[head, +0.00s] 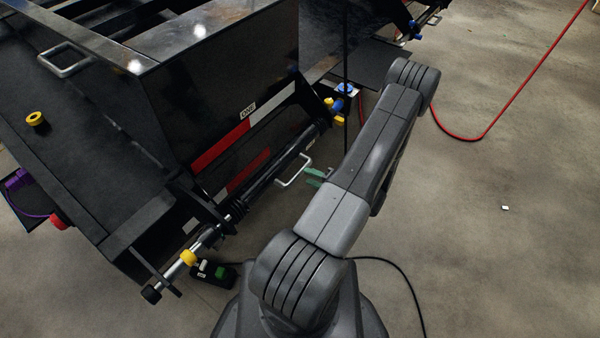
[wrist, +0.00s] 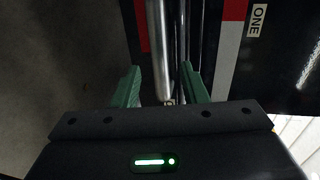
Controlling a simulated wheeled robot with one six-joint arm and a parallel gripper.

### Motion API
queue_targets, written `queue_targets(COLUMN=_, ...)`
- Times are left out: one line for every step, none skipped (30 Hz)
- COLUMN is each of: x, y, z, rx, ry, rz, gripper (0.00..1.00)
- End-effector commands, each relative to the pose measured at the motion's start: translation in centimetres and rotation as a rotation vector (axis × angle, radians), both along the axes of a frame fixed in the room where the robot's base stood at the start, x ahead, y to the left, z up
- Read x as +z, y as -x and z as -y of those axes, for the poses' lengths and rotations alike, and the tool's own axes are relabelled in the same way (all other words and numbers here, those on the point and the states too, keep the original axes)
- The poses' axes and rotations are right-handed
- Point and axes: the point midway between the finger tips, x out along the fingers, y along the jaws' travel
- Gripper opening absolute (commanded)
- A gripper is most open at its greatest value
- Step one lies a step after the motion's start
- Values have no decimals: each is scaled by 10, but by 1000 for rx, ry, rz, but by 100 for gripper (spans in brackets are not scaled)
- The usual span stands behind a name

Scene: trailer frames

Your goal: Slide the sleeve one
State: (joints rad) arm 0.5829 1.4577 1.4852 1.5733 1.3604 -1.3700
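The label ONE (head: 248,113) is on the black trailer frame, and it also shows in the wrist view (wrist: 257,20). Below it a dark tube (head: 268,178), apparently the sleeve, runs along the frame's lower edge and carries a pale U-shaped handle (head: 293,171). My gripper (head: 314,177) is just right of the handle in the head view, its green fingers partly hidden by my arm. In the wrist view my gripper (wrist: 160,88) is open, and a silver bar (wrist: 158,45), likely the handle, lies between the spread fingers. I cannot see contact with either finger.
A black box with a green button (head: 214,273) lies on the floor. A red hose (head: 480,138) curves across open floor.

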Motion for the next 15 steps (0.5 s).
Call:
queue_targets(x=-3, y=-6, z=-9, rx=3, ry=0, rz=0, gripper=39)
queue_targets(x=-4, y=-9, z=-13, rx=4, ry=1, rz=0, gripper=39)
queue_targets(x=-5, y=-13, z=-19, rx=3, ry=1, rz=0, gripper=39)
queue_targets(x=-6, y=-15, z=-22, rx=3, ry=0, rz=-1, gripper=39)
queue_targets(x=-7, y=-17, z=-26, rx=4, ry=0, rz=-1, gripper=39)
queue_targets(x=-8, y=-21, z=-30, rx=2, ry=1, rz=-1, gripper=39)
queue_targets(x=-9, y=-23, z=-32, rx=2, ry=1, rz=-1, gripper=39)
queue_targets(x=-10, y=-24, z=-35, rx=3, ry=0, rz=-1, gripper=39)
queue_targets(x=-10, y=-26, z=-37, rx=2, ry=1, rz=-1, gripper=39)
queue_targets(x=-11, y=-28, z=-39, rx=1, ry=1, rz=-1, gripper=39)
queue_targets(x=-11, y=-29, z=-40, rx=0, ry=0, rz=-1, gripper=39)
queue_targets(x=-11, y=-30, z=-42, rx=0, ry=-1, rz=-1, gripper=39)
queue_targets(x=-11, y=-31, z=-42, rx=0, ry=-1, rz=-1, gripper=39)
queue_targets(x=-11, y=-31, z=-43, rx=0, ry=-1, rz=-1, gripper=39)
queue_targets(x=-11, y=-31, z=-43, rx=0, ry=-1, rz=-1, gripper=39)
